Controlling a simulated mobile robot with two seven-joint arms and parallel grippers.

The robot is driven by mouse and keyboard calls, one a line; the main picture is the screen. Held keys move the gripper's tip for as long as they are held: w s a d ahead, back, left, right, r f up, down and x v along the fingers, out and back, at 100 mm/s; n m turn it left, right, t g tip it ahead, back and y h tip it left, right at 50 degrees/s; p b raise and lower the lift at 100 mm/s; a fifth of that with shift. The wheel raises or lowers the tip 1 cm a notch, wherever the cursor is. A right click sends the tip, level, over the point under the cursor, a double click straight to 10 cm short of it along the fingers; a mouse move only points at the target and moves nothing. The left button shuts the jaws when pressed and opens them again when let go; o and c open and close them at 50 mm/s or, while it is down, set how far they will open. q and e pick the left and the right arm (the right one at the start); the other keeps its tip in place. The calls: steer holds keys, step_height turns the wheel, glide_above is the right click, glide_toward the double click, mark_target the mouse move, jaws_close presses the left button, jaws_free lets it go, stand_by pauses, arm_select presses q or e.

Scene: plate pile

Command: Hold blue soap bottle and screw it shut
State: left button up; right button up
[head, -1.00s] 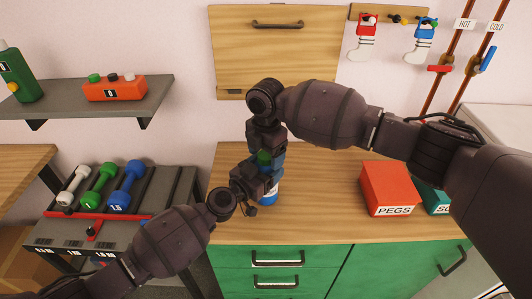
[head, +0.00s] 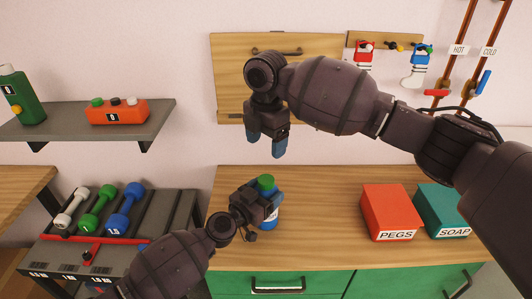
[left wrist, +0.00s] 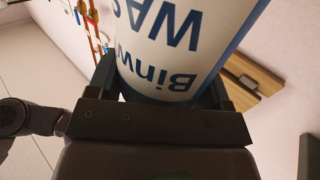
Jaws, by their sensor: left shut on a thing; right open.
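The blue soap bottle (head: 271,217) stands on the wooden counter, with a green cap (head: 266,182) on its top. My left gripper (head: 266,204) is shut on the bottle's side and hides part of it. In the left wrist view the bottle's white label with dark lettering (left wrist: 170,50) fills the space between the fingers. My right gripper (head: 268,148) is open and empty, pointing down above the cap with a clear gap between them.
On the counter (head: 320,210), a red PEGS box (head: 388,208) and a teal SOAP box (head: 441,207) stand to the right. A dumbbell rack (head: 110,225) is at the left, below a grey shelf (head: 90,128). The counter between bottle and PEGS box is clear.

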steer(key=shift+r, duration=0.25)
arm_select(q)
steer(key=o, duration=1.7)
steer(key=shift+o, duration=0.2)
steer(key=shift+s+a, duration=0.1)
steer(key=p+v, duration=0.1)
steer(key=v, duration=0.9)
steer(key=shift+s+a, duration=0.15)
steer(key=shift+s, duration=0.05)
arm_select(e)
steer(key=shift+r, duration=0.55)
